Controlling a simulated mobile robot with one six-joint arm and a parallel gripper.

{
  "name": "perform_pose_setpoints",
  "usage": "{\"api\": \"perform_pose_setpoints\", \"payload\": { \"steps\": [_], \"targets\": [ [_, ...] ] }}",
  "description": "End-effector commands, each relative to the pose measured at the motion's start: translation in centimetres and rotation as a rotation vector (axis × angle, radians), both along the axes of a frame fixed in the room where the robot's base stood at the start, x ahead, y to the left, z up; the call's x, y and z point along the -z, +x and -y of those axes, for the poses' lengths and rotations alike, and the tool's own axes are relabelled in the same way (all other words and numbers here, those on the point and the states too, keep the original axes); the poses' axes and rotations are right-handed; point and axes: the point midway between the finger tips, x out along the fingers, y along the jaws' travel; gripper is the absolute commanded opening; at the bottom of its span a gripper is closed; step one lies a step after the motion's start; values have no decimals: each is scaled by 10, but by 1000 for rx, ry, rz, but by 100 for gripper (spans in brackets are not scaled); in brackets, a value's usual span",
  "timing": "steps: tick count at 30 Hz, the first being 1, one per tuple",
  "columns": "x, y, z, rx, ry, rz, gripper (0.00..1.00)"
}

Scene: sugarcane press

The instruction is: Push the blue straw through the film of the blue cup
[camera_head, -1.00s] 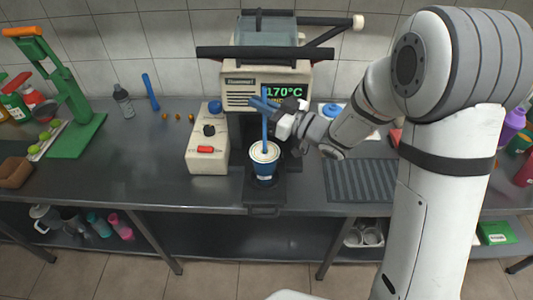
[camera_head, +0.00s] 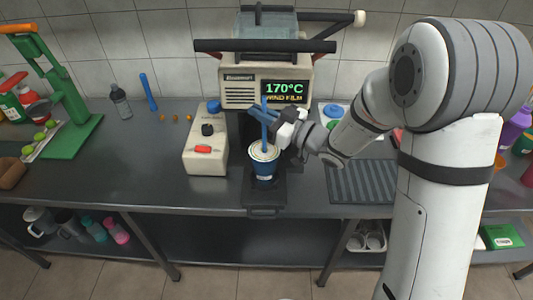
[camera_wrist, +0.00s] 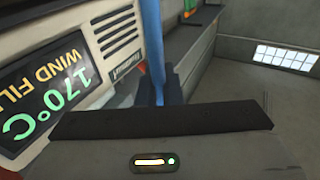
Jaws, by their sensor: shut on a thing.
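The blue cup (camera_head: 264,171) stands upright on a dark tray in front of the sealing machine, with a pale film top (camera_head: 263,152). The blue straw (camera_head: 264,138) stands nearly upright over the film. Its lower end meets the film near the middle and appears to go in; the tip is not visible. My gripper (camera_head: 264,112) is shut on the straw's upper part, above the cup, coming from the right. In the wrist view the straw (camera_wrist: 152,45) runs up from the jaws; the cup is hidden there.
The sealing machine (camera_head: 240,90) with a lit 170°C display stands close behind my gripper. A cream control box (camera_head: 206,160) with knobs is left of the cup. A ribbed dark mat (camera_head: 362,183) lies to the right. The green press (camera_head: 72,100) is far left.

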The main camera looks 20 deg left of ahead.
Motion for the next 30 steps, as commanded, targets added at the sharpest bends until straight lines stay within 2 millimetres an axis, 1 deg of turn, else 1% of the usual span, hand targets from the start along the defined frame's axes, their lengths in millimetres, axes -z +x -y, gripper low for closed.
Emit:
{"api": "perform_pose_setpoints", "payload": {
  "steps": [1, 30],
  "targets": [
    [5, 0, 0, 0, 0, 0, 0],
    [54, 0, 0, 0, 0, 0, 0]
  ]
}}
